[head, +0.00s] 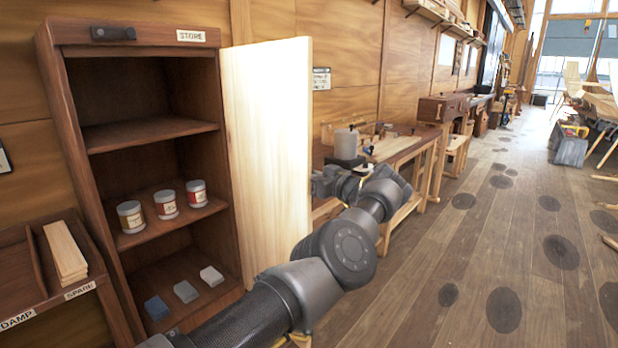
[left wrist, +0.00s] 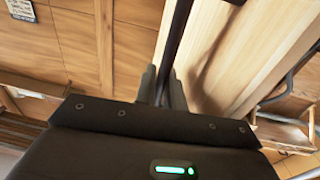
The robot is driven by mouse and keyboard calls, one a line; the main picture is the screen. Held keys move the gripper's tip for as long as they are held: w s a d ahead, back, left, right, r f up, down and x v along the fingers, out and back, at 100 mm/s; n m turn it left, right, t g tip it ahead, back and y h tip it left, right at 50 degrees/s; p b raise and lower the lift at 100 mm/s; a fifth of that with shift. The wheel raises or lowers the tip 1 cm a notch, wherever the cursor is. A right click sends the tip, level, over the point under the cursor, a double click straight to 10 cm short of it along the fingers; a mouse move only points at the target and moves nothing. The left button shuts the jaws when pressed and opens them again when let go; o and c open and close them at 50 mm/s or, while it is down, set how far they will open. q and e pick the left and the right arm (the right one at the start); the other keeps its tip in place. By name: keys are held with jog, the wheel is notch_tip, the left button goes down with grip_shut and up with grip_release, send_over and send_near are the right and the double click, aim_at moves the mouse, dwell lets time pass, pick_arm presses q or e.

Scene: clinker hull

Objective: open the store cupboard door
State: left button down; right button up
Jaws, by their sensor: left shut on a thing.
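The store cupboard (head: 70,130) stands at the left in the head view, and its inside is in plain sight. Its pale wood door (head: 270,130) is swung wide open on the right side, with one broad face lit. My left arm passes in front of the door to the left gripper (head: 320,184), which is at the door's free edge; its fingertips are partly hidden there. In the left wrist view, the left gripper (left wrist: 162,88) is shut on a dark bar handle (left wrist: 178,35). The pale door (left wrist: 240,50) shows behind it. My right gripper is not in view.
Several tins (head: 167,204) and blocks (head: 186,291) sit on the cupboard shelves. A tray marked SPARE (head: 80,290) holds pale wood strips at lower left. A workbench (head: 400,150) stands beyond the door.

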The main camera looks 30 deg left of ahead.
pick_arm(q)
jog(key=c, duration=1.6)
grip_release()
jog(key=shift+w+d+f, duration=0.1)
jog(key=shift+d, duration=0.25)
jog(key=shift+a, duration=0.1)
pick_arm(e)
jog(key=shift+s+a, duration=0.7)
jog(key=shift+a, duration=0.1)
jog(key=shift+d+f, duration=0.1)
pick_arm(q)
jog(key=b+v, duration=0.2)
jog(key=v, duration=0.9)
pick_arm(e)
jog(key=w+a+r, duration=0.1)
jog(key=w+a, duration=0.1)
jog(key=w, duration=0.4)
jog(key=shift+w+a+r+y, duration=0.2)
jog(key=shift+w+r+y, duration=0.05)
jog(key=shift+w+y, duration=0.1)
